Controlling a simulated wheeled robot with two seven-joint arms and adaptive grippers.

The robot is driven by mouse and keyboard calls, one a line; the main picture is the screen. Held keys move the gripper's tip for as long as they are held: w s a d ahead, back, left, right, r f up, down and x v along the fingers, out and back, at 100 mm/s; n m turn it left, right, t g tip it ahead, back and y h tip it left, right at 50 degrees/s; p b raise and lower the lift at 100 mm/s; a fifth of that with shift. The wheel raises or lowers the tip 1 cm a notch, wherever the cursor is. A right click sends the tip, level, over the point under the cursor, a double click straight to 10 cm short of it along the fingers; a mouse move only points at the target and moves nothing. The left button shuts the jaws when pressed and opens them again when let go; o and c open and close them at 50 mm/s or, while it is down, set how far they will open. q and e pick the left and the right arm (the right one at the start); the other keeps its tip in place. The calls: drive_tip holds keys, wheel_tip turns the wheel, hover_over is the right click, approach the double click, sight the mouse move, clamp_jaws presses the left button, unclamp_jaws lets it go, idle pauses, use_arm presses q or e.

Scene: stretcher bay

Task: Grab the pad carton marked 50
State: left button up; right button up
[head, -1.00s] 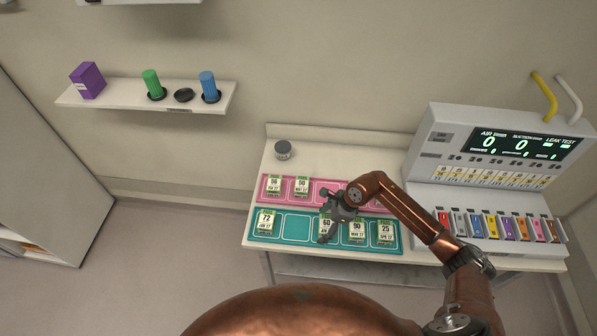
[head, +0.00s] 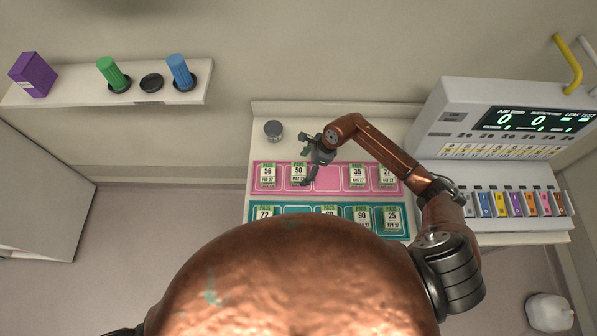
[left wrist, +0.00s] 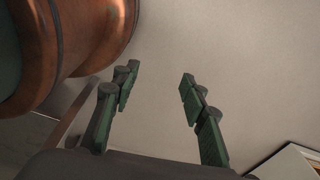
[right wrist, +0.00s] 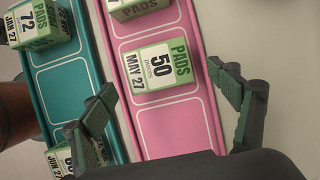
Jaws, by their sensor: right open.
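The pad carton marked 50 (head: 299,173) stands on the pink tray (head: 330,184), just right of the carton marked 56 (head: 267,174). My right gripper (head: 308,160) is above the pink tray, right beside the 50 carton in the head view. In the right wrist view the 50 carton (right wrist: 158,64) lies ahead of the open fingers (right wrist: 165,120), with its label reading PADS, 50, MAY 27. The fingers are empty and apart from it. My left gripper (left wrist: 160,100) shows only in its own wrist view, open and empty before a plain surface.
The teal tray (head: 290,209) holds cartons marked 72, 60, 90 and 25, partly hidden by my body. Cartons 35 and 27 stand at the pink tray's right. A grey jar (head: 273,130) stands behind. The leak-test machine (head: 500,140) is at right.

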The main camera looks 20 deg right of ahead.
sight(300, 171)
drive_tip(key=shift+w+a+f+p, duration=0.25)
drive_tip(key=shift+a+f+p, duration=0.55)
drive_tip(key=shift+f, duration=0.3)
drive_tip(key=shift+x, duration=0.9)
drive_tip(key=shift+s+f, duration=0.15)
drive_tip(key=shift+f, duration=0.15)
drive_tip(key=shift+c, duration=0.5)
drive_tip(key=c, duration=0.5)
drive_tip(key=shift+c, duration=1.4)
use_arm(q)
drive_tip(key=shift+w+r, duration=1.1)
drive_tip(key=shift+w, duration=0.05)
use_arm(e)
drive_tip(key=c, duration=0.5)
